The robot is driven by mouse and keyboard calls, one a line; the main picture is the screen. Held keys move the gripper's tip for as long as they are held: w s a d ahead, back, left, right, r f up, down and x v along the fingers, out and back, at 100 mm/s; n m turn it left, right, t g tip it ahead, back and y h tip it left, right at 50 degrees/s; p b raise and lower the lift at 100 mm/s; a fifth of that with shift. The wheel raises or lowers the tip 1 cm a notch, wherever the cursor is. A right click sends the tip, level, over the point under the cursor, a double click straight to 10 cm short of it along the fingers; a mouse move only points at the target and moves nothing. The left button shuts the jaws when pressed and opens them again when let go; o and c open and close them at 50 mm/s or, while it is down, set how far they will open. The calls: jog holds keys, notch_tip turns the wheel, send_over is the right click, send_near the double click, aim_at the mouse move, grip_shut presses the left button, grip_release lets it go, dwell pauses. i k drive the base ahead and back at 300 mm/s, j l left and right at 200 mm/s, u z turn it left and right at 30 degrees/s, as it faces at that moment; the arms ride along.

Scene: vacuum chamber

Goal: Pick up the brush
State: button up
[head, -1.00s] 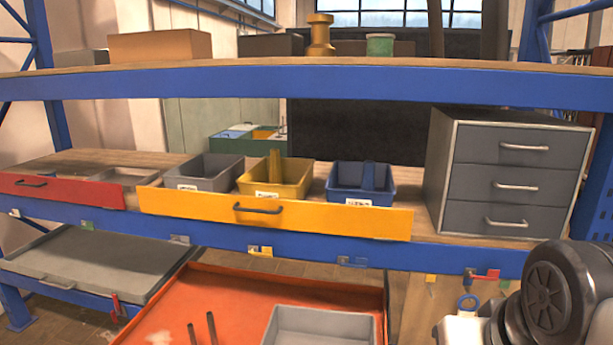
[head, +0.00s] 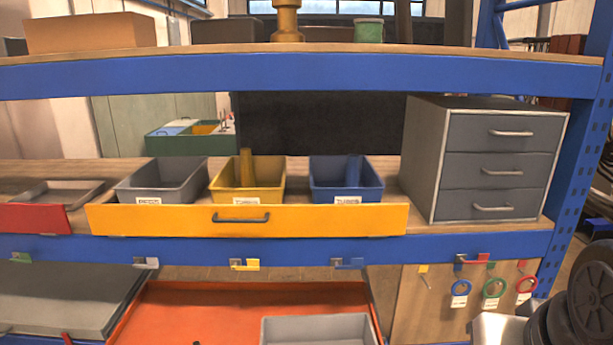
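I cannot make out a brush in the head view. My gripper is out of view; only a dark and light part of my arm shows at the lower right edge. On the middle shelf stand a grey bin (head: 165,183), a yellow bin (head: 247,190) and a blue bin (head: 346,183). An upright yellow piece stands in the yellow bin and a blue one in the blue bin. The bottoms of the bins are hidden.
A grey cabinet (head: 424,165) with three shut drawers stands at the shelf's right. A yellow drawer front (head: 330,218) runs along the shelf edge. Below are an orange tray (head: 165,312) and a grey bin (head: 318,333). Ringed tags (head: 494,288) hang at the lower right.

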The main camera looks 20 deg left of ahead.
aim_at(110, 197)
jog(key=j, duration=1.75)
jog(key=k+j, duration=0.15)
jog(key=j, duration=1.55)
